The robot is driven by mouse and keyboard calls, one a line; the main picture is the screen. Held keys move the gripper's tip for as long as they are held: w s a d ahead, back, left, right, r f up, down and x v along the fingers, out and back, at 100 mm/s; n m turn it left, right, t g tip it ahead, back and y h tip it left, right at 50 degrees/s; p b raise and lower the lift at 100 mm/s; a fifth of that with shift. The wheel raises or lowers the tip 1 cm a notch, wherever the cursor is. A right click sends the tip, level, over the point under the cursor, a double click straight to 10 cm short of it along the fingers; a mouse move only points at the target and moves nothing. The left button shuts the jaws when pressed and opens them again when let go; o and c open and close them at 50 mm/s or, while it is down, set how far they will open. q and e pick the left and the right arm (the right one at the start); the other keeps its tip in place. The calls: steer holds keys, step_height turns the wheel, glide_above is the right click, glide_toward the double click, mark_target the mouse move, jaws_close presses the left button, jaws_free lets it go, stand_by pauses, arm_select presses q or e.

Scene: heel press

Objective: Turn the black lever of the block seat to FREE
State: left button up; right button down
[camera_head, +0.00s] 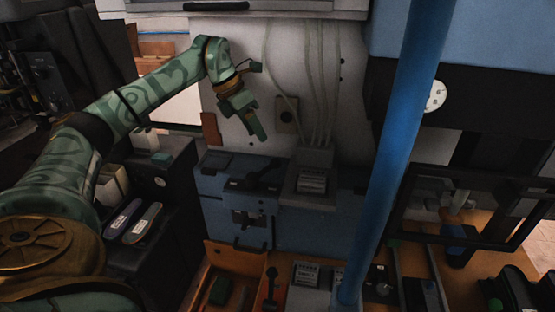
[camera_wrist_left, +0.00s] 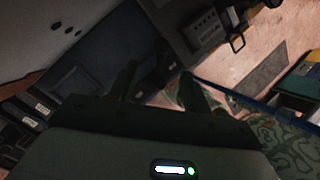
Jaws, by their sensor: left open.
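My left gripper (camera_head: 254,122) is open and empty in front of the white panel, above the blue bench unit. In the left wrist view its two dark fingers (camera_wrist_left: 160,88) stand apart with nothing between them. A black lever (camera_head: 266,174) lies on top of the blue block (camera_head: 238,203), below and a little right of the gripper and apart from it. A second black lever (camera_head: 271,280) stands upright near the orange tray at the front. No FREE marking is legible, and I cannot tell for sure which lever belongs to the block seat.
A grey labelled block (camera_head: 311,181) stands right of the blue block, with hoses rising behind it. A blue post (camera_head: 392,150) crosses the view at right. An orange tray (camera_head: 237,258) lies in front. Dark cabinets (camera_head: 165,205) stand at left.

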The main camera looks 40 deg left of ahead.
mark_target(273, 160)
arm_select(q)
steer(key=x, duration=1)
steer(key=shift+w+d+f, duration=0.1)
steer(key=shift+d+f, duration=0.1)
steer(key=shift+f, duration=0.1)
steer(key=shift+p, duration=0.3)
jaws_close()
